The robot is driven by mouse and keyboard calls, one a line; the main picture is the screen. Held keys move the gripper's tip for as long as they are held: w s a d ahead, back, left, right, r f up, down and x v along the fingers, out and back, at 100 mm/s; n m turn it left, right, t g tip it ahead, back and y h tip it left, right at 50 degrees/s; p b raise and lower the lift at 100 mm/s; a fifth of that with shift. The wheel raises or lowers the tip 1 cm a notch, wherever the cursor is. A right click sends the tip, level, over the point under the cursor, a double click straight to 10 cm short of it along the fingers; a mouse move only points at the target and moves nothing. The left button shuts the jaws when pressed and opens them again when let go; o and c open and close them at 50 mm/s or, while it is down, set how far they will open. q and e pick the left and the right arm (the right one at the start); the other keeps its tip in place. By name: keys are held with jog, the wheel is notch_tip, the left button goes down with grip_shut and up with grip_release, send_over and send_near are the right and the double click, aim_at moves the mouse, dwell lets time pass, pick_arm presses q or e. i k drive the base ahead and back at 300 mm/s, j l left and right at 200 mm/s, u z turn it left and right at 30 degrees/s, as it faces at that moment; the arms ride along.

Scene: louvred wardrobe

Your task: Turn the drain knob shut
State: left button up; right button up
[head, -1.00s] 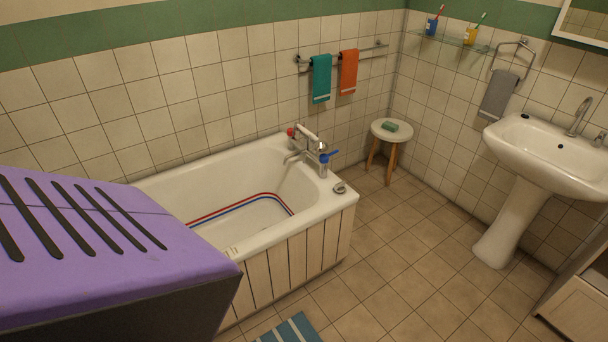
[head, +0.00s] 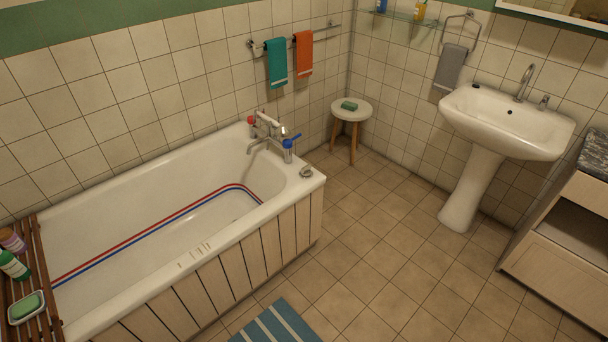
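A small round metal knob (head: 306,172) sits on the near right corner of the white bathtub's rim (head: 262,212); I take it for the drain knob, but it is too small to tell how it is turned. Beside it on the rim is the tap set (head: 268,130), with a red handle (head: 251,121) and a blue handle (head: 291,140). Red and blue stripes run along the inside of the tub. The drain itself cannot be made out. Neither of my grippers is in view.
A slatted wooden rack (head: 30,255) with bottles and a soap dish lies across the tub's left end. A blue striped mat (head: 276,325) is on the floor. A stool (head: 351,111), a sink (head: 505,122) and a cabinet (head: 565,245) stand right. The tiled floor between is clear.

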aim_at(306, 170)
jog(key=i+z, duration=0.3)
jog(key=i, duration=1.55)
